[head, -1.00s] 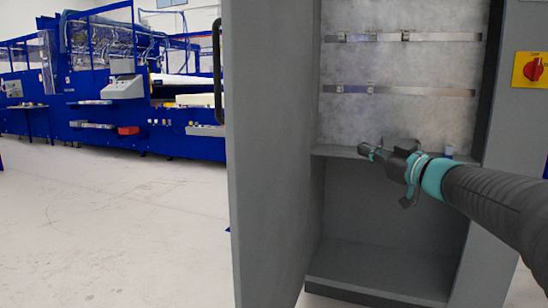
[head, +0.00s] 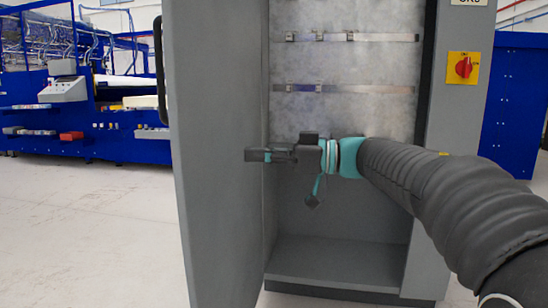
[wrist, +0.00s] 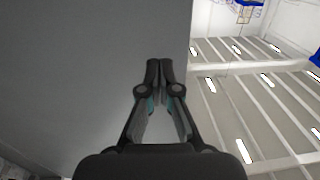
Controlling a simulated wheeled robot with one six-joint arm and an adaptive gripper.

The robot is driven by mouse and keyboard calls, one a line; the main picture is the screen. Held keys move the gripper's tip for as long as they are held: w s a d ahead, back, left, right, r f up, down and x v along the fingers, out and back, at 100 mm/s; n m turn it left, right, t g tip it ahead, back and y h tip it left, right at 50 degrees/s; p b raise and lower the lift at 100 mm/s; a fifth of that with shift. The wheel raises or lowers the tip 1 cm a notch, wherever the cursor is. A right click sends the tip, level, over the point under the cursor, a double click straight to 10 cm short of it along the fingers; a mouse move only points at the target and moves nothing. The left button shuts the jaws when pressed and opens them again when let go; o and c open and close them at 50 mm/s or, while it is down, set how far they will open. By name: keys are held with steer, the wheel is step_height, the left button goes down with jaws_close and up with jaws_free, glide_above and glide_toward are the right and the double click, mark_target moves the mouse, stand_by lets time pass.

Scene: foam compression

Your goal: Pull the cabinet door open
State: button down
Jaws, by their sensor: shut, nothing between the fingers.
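The grey cabinet door (head: 215,200) stands swung wide open on the left of the cabinet (head: 437,130), and its inner side faces the opening. A dark handle (head: 160,75) shows at the door's outer left edge. My gripper (head: 250,155) is shut and empty, in front of the cabinet opening, with its fingers pointing left at the inner side of the door. In the wrist view the shut fingertips (wrist: 159,65) lie over the grey door panel (wrist: 80,70), near its edge. I cannot tell whether they touch it.
The cabinet holds metal rails (head: 345,88) and a bare lower compartment. A red rotary switch on a yellow plate (head: 463,67) sits on its right front. Blue machinery (head: 110,115) stands behind at left. The floor (head: 90,220) at left is clear.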

mark_target(194, 152)
steer(key=a, duration=0.8)
steer(key=shift+w+b, duration=0.15)
steer(key=shift+b, duration=0.2)
steer(key=shift+a, duration=0.1)
